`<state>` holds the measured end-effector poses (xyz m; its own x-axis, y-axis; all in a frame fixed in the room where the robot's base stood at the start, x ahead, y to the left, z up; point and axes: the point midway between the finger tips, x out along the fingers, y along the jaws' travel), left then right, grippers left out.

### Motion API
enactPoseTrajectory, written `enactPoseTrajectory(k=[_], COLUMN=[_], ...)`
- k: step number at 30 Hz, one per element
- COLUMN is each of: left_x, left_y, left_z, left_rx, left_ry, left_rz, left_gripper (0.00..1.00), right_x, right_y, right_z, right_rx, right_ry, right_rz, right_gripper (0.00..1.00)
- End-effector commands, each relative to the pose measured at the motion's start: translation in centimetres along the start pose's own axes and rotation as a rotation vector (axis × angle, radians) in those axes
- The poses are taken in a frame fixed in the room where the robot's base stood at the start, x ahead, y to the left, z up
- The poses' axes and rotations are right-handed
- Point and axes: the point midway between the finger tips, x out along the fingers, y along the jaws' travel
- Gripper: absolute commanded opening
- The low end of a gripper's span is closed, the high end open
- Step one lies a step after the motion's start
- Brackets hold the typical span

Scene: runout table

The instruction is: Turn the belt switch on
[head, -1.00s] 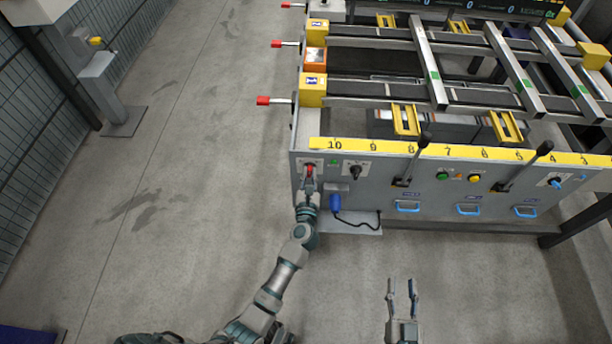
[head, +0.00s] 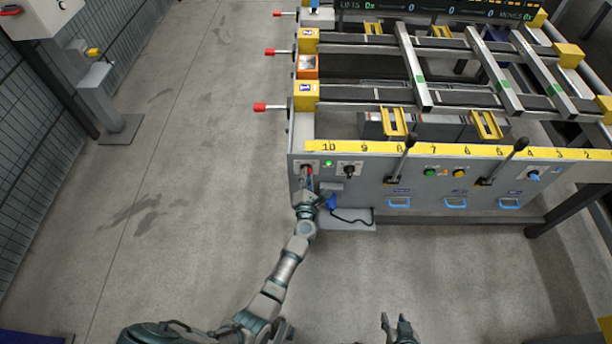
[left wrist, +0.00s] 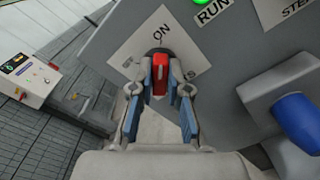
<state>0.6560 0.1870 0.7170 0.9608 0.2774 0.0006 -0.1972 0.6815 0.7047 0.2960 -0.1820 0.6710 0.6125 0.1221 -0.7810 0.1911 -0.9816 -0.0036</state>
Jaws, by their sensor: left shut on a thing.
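The belt switch is a red knob (left wrist: 160,76) on a white label plate (left wrist: 135,57) marked ON, fixed to the grey front panel (head: 385,190). In the left wrist view the knob points toward the ON mark. My left gripper (head: 308,175) is shut on the knob at the panel's left end. In the left wrist view its two blue-padded fingers (left wrist: 162,80) stand on either side of the red knob. A green lamp (head: 327,163) beside the switch is lit. My right gripper (head: 394,318) is open and empty over the floor at the bottom, partly cut off.
Right of the switch are a black knob (head: 349,172), a blue plug-like part (head: 331,202) with a cable, black levers (head: 404,155), and green (head: 430,172) and yellow buttons. Red-tipped rods (head: 260,107) stick out left of the table. The floor to the left is clear.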

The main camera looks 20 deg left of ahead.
Motion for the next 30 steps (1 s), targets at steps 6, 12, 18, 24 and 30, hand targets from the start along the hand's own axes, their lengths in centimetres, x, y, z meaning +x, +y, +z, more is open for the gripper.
enactPoseTrajectory(k=[6, 12, 18, 24, 30], left_x=[-0.23, -0.23, -0.22, -0.15, -0.73], left_y=[-0.57, -0.61, -0.59, -0.31, -0.26], left_z=[-0.33, -0.35, -0.32, -0.15, -0.09], left_rx=[0.020, 0.021, 0.021, 0.019, 0.017], left_ry=[0.004, 0.004, 0.004, 0.002, 0.001], left_rz=[-0.011, -0.011, -0.011, -0.006, -0.005], left_gripper=[0.00, 0.00, 0.35, 0.41, 0.41], right_x=[-0.11, -0.04, -0.05, -0.06, -0.16], right_y=[0.07, 0.08, 0.08, 0.07, 0.08], right_z=[0.50, 0.51, 0.50, 0.47, 0.45], right_rx=[0.000, 0.000, 0.000, 0.000, 0.000], right_ry=[-0.025, -0.026, -0.026, -0.025, -0.022], right_rz=[0.002, 0.002, 0.001, 0.001, 0.002], right_gripper=[0.40, 0.40, 0.40, 0.40, 0.40])
